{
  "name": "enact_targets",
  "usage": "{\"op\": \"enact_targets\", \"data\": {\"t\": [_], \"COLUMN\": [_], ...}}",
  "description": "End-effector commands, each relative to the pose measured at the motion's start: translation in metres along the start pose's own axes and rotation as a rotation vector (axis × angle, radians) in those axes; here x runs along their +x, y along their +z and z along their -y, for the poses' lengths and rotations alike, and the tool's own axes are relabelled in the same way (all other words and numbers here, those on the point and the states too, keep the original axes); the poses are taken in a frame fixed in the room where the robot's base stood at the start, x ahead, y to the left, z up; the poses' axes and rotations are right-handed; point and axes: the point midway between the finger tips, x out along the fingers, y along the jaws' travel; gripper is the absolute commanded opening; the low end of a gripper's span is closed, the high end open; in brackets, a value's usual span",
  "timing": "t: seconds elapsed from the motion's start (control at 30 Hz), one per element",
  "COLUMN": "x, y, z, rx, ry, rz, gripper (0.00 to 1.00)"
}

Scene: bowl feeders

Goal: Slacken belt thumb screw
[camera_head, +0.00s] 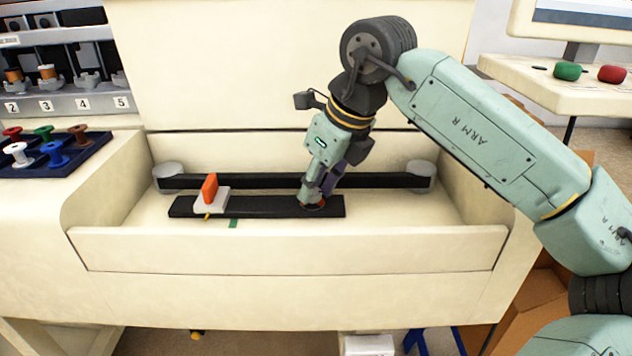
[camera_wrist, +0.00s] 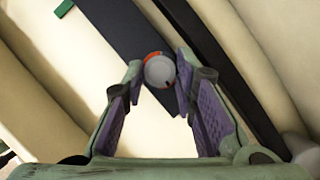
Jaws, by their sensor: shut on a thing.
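The thumb screw (camera_wrist: 159,70) has a round grey top with an orange-red ring partly around it. It sits on a flat black bar (camera_head: 258,207), near the bar's right end. My gripper (camera_head: 313,199) points down onto the screw, and its purple-padded fingers are closed around it. In the wrist view my gripper (camera_wrist: 158,82) has one fingertip on each side of the screw. In the head view the fingers hide most of the screw; only a little red shows at its base. The black belt (camera_head: 260,181) runs between two grey pulleys behind the bar.
A white block with an upright orange tab (camera_head: 209,188) sits on the bar's left part. A low cream front wall (camera_head: 290,250) and side walls enclose the belt. A blue tray (camera_head: 90,158) of coloured spools lies left. Green and red buttons (camera_head: 568,71) are at right.

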Motion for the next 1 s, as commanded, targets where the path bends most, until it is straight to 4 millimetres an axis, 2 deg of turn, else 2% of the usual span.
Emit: {"op": "enact_targets", "data": {"t": [0.4, 0.43, 0.7, 1.0], "x": [-0.0003, -0.0003, -0.0001, 0.0], "y": [0.0006, 0.0006, 0.0003, 0.0001], "z": [0.0003, 0.0003, 0.0002, 0.0002], "rx": [-0.005, -0.005, -0.005, -0.005], "ry": [0.001, 0.001, 0.001, 0.001], "rz": [0.002, 0.002, 0.001, 0.0], "gripper": [0.0, 0.28, 0.46, 0.46]}}
